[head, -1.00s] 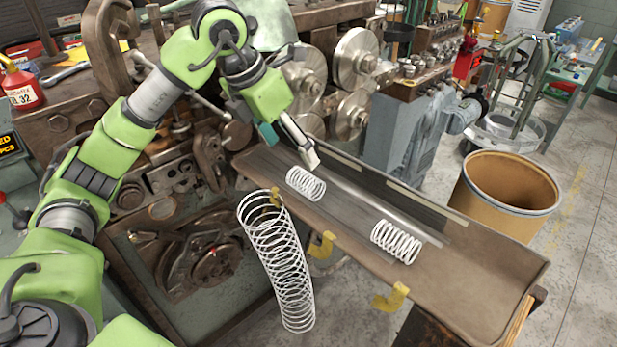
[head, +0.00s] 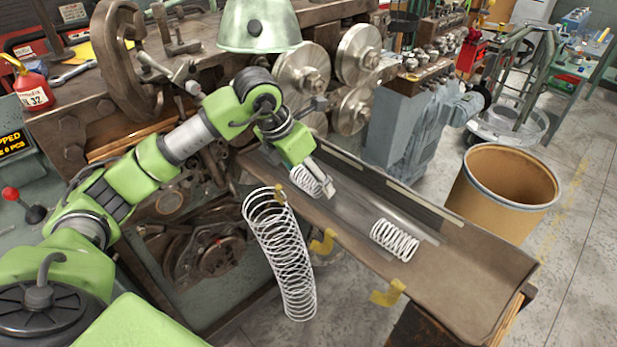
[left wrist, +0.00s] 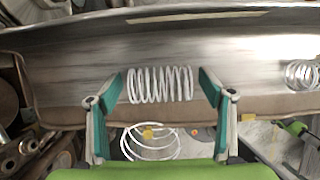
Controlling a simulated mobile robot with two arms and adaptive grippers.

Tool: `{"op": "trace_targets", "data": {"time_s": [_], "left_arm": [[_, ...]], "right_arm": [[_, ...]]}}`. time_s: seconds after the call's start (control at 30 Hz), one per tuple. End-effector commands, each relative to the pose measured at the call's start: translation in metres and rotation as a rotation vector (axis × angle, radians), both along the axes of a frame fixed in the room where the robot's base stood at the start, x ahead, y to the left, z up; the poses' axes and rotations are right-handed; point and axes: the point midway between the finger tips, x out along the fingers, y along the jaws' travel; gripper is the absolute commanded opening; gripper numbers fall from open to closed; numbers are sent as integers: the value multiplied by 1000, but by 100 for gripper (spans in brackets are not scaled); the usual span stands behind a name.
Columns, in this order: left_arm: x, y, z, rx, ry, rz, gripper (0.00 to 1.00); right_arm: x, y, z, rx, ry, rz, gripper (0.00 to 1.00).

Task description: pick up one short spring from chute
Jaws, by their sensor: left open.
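Two short white springs lie in the brown metal chute (head: 465,285). The upper-left short spring (head: 306,182) is partly hidden by my left gripper (head: 322,186) in the head view. In the left wrist view this short spring (left wrist: 160,85) lies crosswise between the two open fingers of my left gripper (left wrist: 160,103), with a gap at each end. The other short spring (head: 394,240) lies further down the chute; it also shows at the right edge of the left wrist view (left wrist: 301,74). My right gripper is not in view.
A long white spring (head: 281,260) hangs from a yellow hook on the chute's near side. Two more yellow hooks (head: 322,243) stick out along that edge. Coiler rollers (head: 303,72) stand behind the chute's upper end. A brown drum (head: 502,190) stands at right.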

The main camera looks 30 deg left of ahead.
Motion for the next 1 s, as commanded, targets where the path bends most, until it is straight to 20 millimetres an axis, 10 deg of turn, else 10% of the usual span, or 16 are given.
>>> {"op": "trace_targets", "data": {"time_s": [0.1, 0.27, 1.0], "left_arm": [[0, 0, 0, 0, 0, 0, 74], [0, 0, 0, 0, 0, 0, 32], [2, 0, 30, -1, -7, 1, 32]], "right_arm": [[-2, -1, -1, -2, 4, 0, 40], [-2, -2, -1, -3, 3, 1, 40], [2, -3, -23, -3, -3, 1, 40]]}}
